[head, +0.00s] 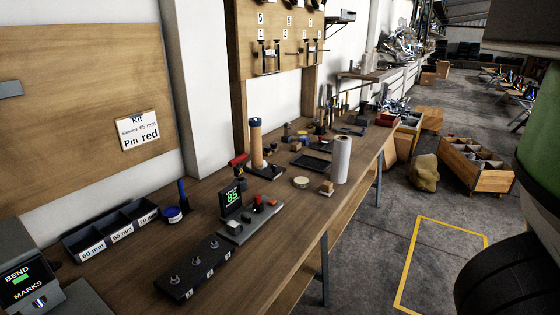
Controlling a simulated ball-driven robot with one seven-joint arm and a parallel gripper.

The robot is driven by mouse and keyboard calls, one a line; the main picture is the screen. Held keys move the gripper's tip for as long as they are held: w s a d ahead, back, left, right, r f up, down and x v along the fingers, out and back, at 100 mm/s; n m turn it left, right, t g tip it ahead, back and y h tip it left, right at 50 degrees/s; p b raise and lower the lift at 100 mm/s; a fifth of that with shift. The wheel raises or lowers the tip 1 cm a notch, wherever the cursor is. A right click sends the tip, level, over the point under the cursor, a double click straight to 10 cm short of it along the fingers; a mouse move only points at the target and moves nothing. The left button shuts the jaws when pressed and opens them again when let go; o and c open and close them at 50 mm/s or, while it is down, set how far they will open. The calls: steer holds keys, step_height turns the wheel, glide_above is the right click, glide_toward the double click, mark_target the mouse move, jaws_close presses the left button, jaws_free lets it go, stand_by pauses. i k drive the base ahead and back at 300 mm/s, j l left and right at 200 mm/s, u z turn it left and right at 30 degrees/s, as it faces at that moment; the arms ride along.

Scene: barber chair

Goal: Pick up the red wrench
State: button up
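I cannot make out a clear red wrench in the head view. A red-topped item (238,160) stands on the workbench behind a small display reading 85; its exact shape is too small to tell. A small red part (258,199) sits on the grey device beside that display. My gripper is not in view.
The long wooden workbench (150,270) holds a labelled three-part bin (112,232), a black strip with pegs (193,268), a white roll (341,159) and a tan cylinder (256,143). A wooden crate (474,167) and a sack (424,172) stand on the floor. Yellow-marked floor is clear.

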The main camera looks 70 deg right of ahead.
mark_target(239, 170)
steer(key=z, duration=1.25)
